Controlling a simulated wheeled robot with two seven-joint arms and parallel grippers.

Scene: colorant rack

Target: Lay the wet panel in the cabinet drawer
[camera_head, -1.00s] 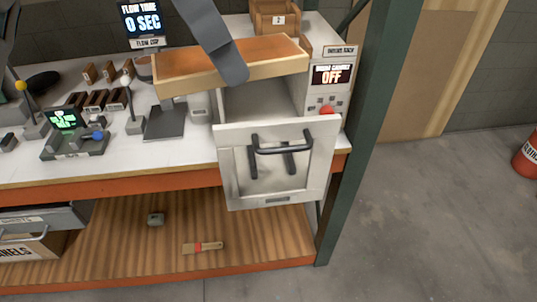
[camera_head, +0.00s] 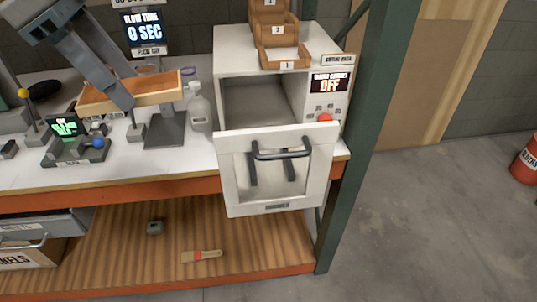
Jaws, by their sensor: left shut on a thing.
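The panel (camera_head: 158,88), with an orange-brown face and pale wood edges, is at the left, above the bench. My left gripper (camera_head: 121,98) is shut on it; the finger crosses its face. The grey-white cabinet (camera_head: 233,62) stands at the right of the bench, its display reading OFF. Its drawer front (camera_head: 277,190), with dark handles, stands forward of the dark opening, and I see no panel in the visible part. My right gripper is not in view.
A stepped wooden rack (camera_head: 283,55) with numbered tiers stands on the cabinet. A clear bottle (camera_head: 199,112) and a dark stand (camera_head: 170,130) are left of it. A green post (camera_head: 352,130) rises at the right. A brush (camera_head: 202,256) lies on the lower shelf.

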